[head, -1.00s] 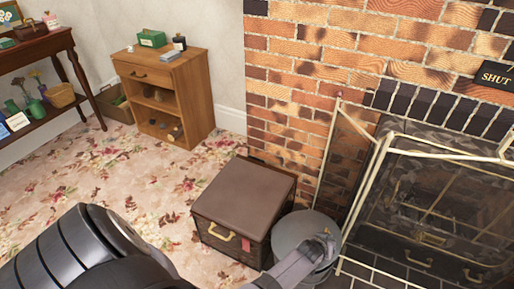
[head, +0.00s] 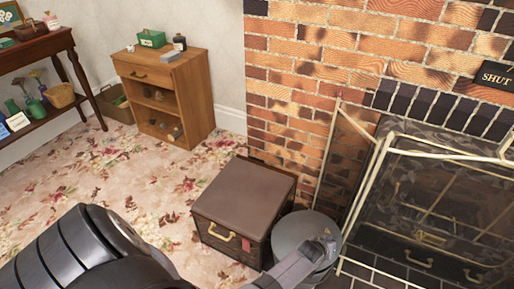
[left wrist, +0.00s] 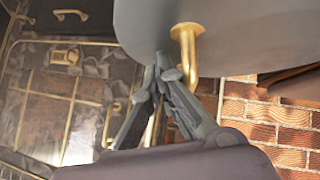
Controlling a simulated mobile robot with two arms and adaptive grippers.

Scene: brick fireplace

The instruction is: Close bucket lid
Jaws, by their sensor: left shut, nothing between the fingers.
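The grey bucket (head: 318,277) stands on the floor between the brown box and the fireplace. Its round grey lid (head: 296,232) lies over the top and looks flat. In the left wrist view a grey surface of the lid or bucket (left wrist: 240,30) fills the top, with a brass handle (left wrist: 187,50) on it. My left gripper (head: 329,248) is at the lid's right front side, shut and empty. In the left wrist view its fingertips (left wrist: 161,65) are close beside the brass handle; I cannot tell whether they touch the lid. My right gripper is out of view.
A brown lidded box (head: 245,195) stands close against the bucket's left. A brass-framed fire screen (head: 357,210) is close on the right, before the brick fireplace (head: 300,110). A wooden cabinet (head: 190,95) stands farther back. Carpet (head: 140,180) on the left is clear.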

